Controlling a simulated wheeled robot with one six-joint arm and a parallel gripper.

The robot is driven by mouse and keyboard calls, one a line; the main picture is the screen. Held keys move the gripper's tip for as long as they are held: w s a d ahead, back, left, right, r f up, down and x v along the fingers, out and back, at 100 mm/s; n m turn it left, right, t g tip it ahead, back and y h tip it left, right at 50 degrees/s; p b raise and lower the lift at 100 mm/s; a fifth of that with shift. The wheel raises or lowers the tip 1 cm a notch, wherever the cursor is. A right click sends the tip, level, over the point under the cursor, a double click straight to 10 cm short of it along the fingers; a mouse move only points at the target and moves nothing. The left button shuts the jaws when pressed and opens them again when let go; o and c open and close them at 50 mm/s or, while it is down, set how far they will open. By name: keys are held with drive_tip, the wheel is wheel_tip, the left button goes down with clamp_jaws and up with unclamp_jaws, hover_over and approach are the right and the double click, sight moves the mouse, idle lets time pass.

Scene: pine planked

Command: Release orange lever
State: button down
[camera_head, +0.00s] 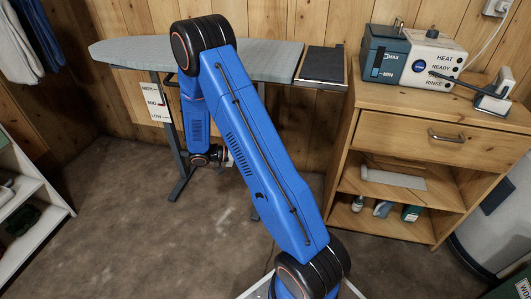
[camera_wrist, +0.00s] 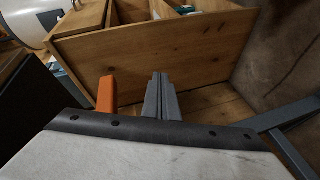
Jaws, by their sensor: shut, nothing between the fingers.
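The orange lever (camera_wrist: 106,94) shows in the wrist view as a short upright bar left of centre. Its lower end is hidden behind the dark rim of my gripper housing. My gripper (camera_wrist: 161,79) is just to the right of the lever, with its grey fingers together and empty. A gap shows between the fingers and the lever. In the head view, my wrist is low beneath the ironing board (camera_head: 265,62). The lever cannot be made out there, and my blue arm blocks part of that area.
A board leg (camera_wrist: 293,116) crosses the lower right of the wrist view. The wooden cabinet (camera_head: 344,150) stands right of the board, carrying a steam unit (camera_head: 408,60). A HIGH/MID/LOW sign (camera_head: 156,103) hangs under the board. The floor (camera_head: 130,220) at front left is clear.

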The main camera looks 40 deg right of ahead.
drive_tip(key=w+a+f, duration=0.4)
drive_tip(key=a, duration=0.4)
drive_tip(key=shift+w, duration=0.1)
drive_tip(key=shift+r, duration=0.1)
drive_tip(key=s+a+r+n+t+y, duration=0.1)
drive_tip(key=s+a+r+t+y, duration=0.1)
drive_tip(key=s+r+y, duration=0.5)
drive_tip(key=s+a+r+n+t, duration=0.15)
drive_tip(key=s+r, duration=0.25)
drive_tip(key=r, duration=0.7)
drive_tip(key=s+a+r+n+t+y, duration=0.3)
drive_tip(key=s+a+r+t, duration=0.1)
drive_tip(key=s, duration=0.4)
drive_tip(key=s+a+r+n+t+y, duration=0.3)
drive_tip(key=s+a+r+n+t, duration=0.1)
drive_tip(key=s+r, duration=0.3)
drive_tip(key=shift+s+a+r+t+y, duration=0.35)
drive_tip(key=shift+s+t, duration=0.2)
drive_tip(key=shift+s, duration=0.7)
